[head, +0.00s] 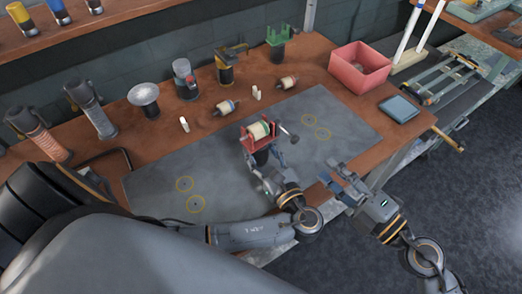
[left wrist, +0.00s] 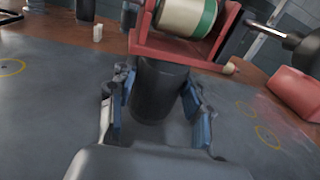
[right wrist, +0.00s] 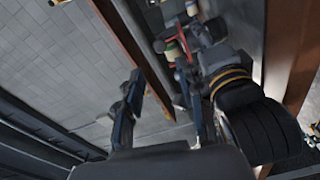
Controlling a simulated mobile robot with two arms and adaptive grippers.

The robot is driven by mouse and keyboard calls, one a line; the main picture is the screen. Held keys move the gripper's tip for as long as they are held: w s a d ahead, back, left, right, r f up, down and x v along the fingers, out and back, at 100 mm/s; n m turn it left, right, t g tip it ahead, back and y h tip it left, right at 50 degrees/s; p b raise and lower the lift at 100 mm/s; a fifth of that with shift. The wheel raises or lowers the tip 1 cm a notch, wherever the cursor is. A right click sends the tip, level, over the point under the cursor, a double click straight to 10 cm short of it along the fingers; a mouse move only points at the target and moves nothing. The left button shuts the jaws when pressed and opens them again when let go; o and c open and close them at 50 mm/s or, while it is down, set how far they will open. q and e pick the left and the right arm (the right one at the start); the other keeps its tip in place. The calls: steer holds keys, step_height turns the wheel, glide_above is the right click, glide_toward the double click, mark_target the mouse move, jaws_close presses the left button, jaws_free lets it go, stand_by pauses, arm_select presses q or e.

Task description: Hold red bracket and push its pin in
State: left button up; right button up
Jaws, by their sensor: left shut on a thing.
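The red bracket (head: 245,138) stands over the grey mat, with a cream and green spool (head: 259,130) between its cheeks. Its black cylindrical base (left wrist: 160,90) is between the fingers of my left gripper (head: 264,158), which is shut on it. In the left wrist view, the bracket (left wrist: 180,48) looks upright. The pin, with a dark round knob (head: 294,139), sticks out at the bracket's right side; how deep it sits is hidden. My right gripper (head: 337,178) is open and empty, right of the bracket near the table's front edge, apart from the knob.
The grey mat (head: 345,120) has yellow ring marks and free room. Behind it stand a green bracket (head: 279,45), a yellow-topped black holder (head: 225,70), loose spools (head: 226,107) and small white pieces. A red bin (head: 360,68) and a blue-grey tray (head: 399,108) are at right.

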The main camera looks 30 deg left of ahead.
steer(key=c, duration=0.5)
steer(key=shift+d+r+n, duration=0.1)
steer(key=shift+d+n, duration=0.05)
steer(key=shift+n, duration=0.35)
jaws_close()
steer(key=d+r+n+g, duration=0.1)
steer(key=d+n, duration=0.1)
steer(key=n, duration=0.7)
steer(key=d+r+n+g+h, duration=0.1)
steer(key=d+n, duration=0.2)
steer(key=n, duration=0.7)
steer(key=shift+s+d+r+n, duration=0.15)
steer(key=shift+s+r+n, duration=0.15)
steer(key=shift+r, duration=0.1)
